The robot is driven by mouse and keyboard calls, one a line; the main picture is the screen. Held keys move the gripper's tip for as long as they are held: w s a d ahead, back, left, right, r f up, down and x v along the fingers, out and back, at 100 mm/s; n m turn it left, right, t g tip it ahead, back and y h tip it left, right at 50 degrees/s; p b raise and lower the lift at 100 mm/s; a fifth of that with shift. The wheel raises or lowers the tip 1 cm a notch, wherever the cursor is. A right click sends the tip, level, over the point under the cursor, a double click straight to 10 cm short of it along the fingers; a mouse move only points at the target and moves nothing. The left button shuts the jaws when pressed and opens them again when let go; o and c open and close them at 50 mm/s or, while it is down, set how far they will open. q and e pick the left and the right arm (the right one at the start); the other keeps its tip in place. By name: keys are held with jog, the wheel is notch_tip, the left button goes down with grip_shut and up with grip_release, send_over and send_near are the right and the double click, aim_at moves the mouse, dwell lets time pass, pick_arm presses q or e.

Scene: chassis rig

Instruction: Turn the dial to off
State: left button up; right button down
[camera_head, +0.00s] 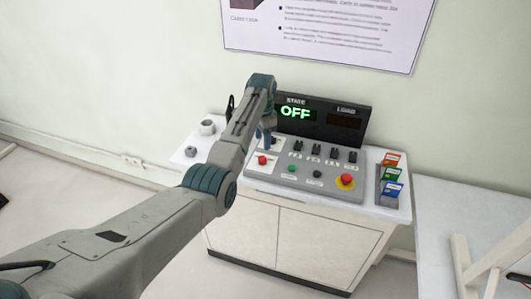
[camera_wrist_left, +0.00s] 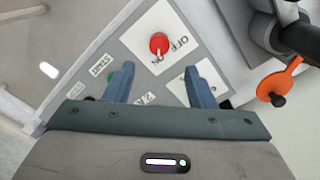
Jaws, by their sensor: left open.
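The red dial (camera_head: 262,160) sits at the left end of the grey control panel (camera_head: 318,186). In the left wrist view the red dial (camera_wrist_left: 159,42) is on a white plate marked OFF and ON, with a small white mark on its lower edge. The display (camera_head: 296,113) behind the panel reads OFF in green under STATE. My left gripper (camera_head: 265,138) is above the dial in the head view, its tips partly hidden. In the wrist view its fingers (camera_wrist_left: 159,77) are apart, with nothing between them and the dial beyond, not touched. My right gripper is out of view.
Several black switches (camera_head: 314,151), a green button (camera_head: 291,169) and a red emergency button (camera_head: 346,181) are on the panel. Coloured cards (camera_head: 391,174) stand at right. A grey cup (camera_head: 207,127) is at left. An orange part (camera_wrist_left: 279,80) is at right in the wrist view.

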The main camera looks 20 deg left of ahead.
aim_at(263, 158)
pick_arm(q)
notch_tip(263, 158, down, 8)
jog(key=shift+s+f+p, duration=0.1)
jog(key=shift+p, duration=0.4)
jog(key=c, duration=1)
